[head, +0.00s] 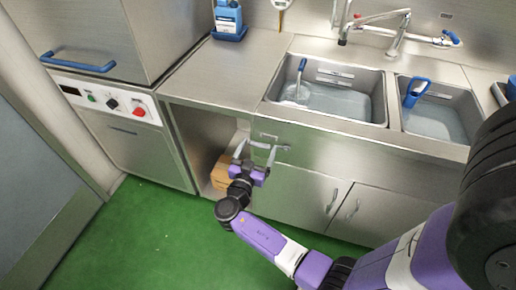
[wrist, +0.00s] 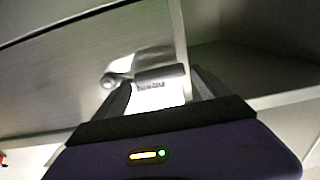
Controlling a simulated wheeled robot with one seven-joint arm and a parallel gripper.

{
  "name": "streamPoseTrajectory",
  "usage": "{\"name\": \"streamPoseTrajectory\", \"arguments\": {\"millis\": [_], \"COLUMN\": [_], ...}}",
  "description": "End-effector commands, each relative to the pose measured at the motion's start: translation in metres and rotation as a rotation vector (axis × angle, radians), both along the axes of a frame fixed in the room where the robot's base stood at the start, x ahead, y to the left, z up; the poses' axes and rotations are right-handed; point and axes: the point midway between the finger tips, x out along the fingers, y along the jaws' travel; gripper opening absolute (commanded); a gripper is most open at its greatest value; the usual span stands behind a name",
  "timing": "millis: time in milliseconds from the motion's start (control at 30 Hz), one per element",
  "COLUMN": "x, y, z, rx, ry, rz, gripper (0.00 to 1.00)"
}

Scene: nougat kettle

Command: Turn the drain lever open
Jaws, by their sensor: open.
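The drain lever (head: 280,147) is a small metal handle on the steel front below the left sink basin. It lies about level in the head view. In the wrist view its dark grey grip (wrist: 162,76) has raised lettering, and a round metal pivot (wrist: 110,80) is at its left end. My gripper (head: 256,154) is at the lever with its jaws open. In the wrist view the grip lies across the gap between my two fingertips (wrist: 160,88). I cannot tell whether either finger touches it.
An open cabinet bay with a cardboard box (head: 221,172) is left of the lever. Water stands in the left basin (head: 340,101) and right basin (head: 437,123). Closed cabinet doors (head: 305,196) are below. The green floor (head: 150,225) in front is clear.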

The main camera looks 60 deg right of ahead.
Motion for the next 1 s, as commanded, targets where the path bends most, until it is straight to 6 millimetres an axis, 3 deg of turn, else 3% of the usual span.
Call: {"name": "streamPoseTrajectory", "arguments": {"millis": [67, 500, 1000], "x": [0.0000, -0.0002, -0.0017], "y": [0.0002, 0.0005, 0.0008], "z": [0.0000, 0.0000, 0.0038], "rx": [0.000, 0.000, 0.013], "ry": [0.000, 0.000, -0.108], "rz": [0.000, 0.000, 0.000], "gripper": [0.85, 0.00, 0.00]}}
